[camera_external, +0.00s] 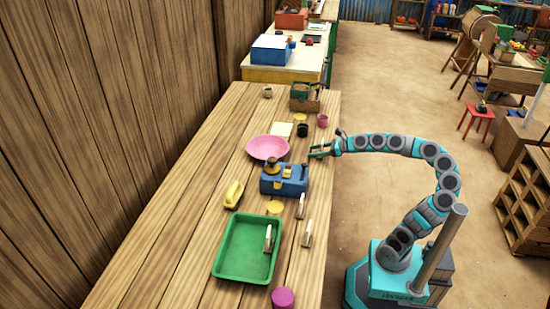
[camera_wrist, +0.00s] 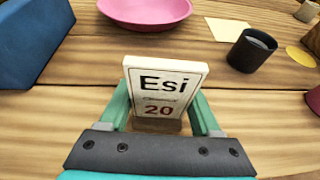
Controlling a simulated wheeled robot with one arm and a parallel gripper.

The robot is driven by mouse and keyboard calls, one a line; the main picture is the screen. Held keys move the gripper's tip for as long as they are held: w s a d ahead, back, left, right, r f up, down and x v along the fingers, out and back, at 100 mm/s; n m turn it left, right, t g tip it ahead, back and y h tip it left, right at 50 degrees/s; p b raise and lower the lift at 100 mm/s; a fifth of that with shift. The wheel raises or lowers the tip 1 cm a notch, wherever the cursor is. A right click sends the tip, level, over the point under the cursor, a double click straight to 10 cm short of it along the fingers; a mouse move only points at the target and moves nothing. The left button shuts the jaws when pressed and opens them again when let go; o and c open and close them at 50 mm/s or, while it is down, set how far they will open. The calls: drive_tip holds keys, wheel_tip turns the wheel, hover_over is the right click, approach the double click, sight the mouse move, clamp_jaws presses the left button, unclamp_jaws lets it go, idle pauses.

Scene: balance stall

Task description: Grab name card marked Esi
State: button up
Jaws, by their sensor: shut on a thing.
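The name card marked Esi (camera_wrist: 163,88) is a white upright card with "Esi" in black and "20" in red below, on a brown foot. In the wrist view it stands between the two green fingers of my gripper (camera_wrist: 160,108), which are shut on it. In the external view my gripper (camera_external: 320,150) is at the table's right edge, beside the pink bowl; the card is too small to make out there. Whether its foot touches the table is unclear.
The pink bowl (camera_external: 267,147), blue scale-like box (camera_external: 284,180), black cup (camera_external: 302,130) and yellow disc (camera_external: 300,118) are nearby. Two pale upright pieces (camera_external: 300,207) (camera_external: 307,233) stand nearer, and another is in the green tray (camera_external: 230,268). Bare wood lies around the card.

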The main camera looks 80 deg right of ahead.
drive_tip(key=shift+c, duration=1.1)
drive_tip(key=shift+r, duration=0.1)
